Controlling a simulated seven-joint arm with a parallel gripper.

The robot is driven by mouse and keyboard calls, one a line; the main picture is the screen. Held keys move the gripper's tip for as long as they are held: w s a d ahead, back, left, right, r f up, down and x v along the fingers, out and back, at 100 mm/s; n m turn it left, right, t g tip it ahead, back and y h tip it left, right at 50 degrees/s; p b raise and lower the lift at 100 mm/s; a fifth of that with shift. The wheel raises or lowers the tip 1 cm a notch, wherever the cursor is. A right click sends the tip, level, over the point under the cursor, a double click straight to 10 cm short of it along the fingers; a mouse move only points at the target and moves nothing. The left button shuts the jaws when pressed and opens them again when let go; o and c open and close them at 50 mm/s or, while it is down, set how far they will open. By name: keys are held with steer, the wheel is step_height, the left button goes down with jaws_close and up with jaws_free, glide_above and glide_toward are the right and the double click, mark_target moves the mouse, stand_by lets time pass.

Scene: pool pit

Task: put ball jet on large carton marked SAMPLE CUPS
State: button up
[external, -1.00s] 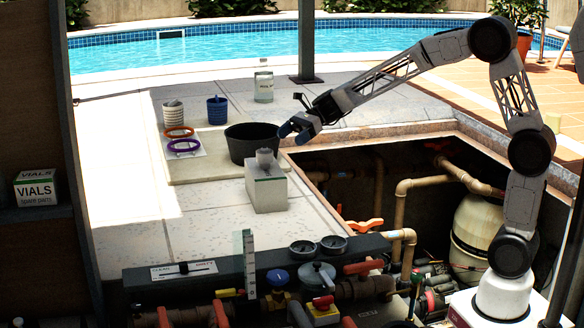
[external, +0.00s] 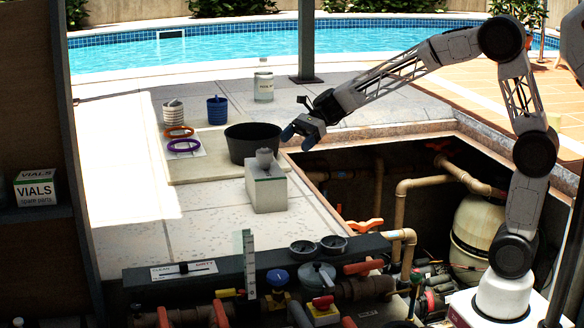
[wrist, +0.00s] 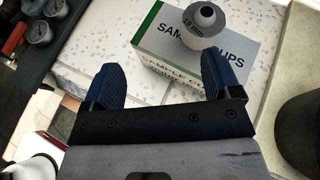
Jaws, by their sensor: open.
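The ball jet (external: 264,160), a small grey fitting with a rounded top, stands on top of the large white carton (external: 268,195) with a green stripe. In the wrist view the ball jet (wrist: 204,30) has "19 mm" on its side and covers part of the SAMPLE CUPS lettering on the carton (wrist: 160,45). My gripper (external: 297,136) is above and to the right of the carton, apart from the ball jet. In the wrist view my gripper (wrist: 161,62) has its blue fingers spread with nothing between them.
A black tub (external: 252,146) stands just behind the carton. Purple (external: 184,146) and orange rings, two cups and a clear bottle (external: 263,87) are farther back. The open pit with pipes (external: 405,190) lies to the right. Gauges and valves (external: 318,247) line the front.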

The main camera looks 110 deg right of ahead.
steer(key=s+a+n+g, duration=0.35)
steer(key=a+n, duration=0.25)
steer(key=a, duration=0.8)
steer(key=s+a+n+g, duration=0.3)
steer(key=s+a+n, duration=0.3)
steer(key=a, duration=0.9)
steer(key=s+a+f+n+g+h, duration=0.1)
steer(key=s+a+f+n+h, duration=0.2)
steer(key=s+a+n, duration=0.4)
steer(key=s+a+f+n+g+h, duration=0.1)
steer(key=s+a+f+n+h, duration=0.1)
steer(key=s+a+n, duration=0.5)
steer(key=shift+s+f+n+h, duration=0.45)
steer(key=shift+s+n, duration=1.15)
steer(key=shift+s, duration=1.35)
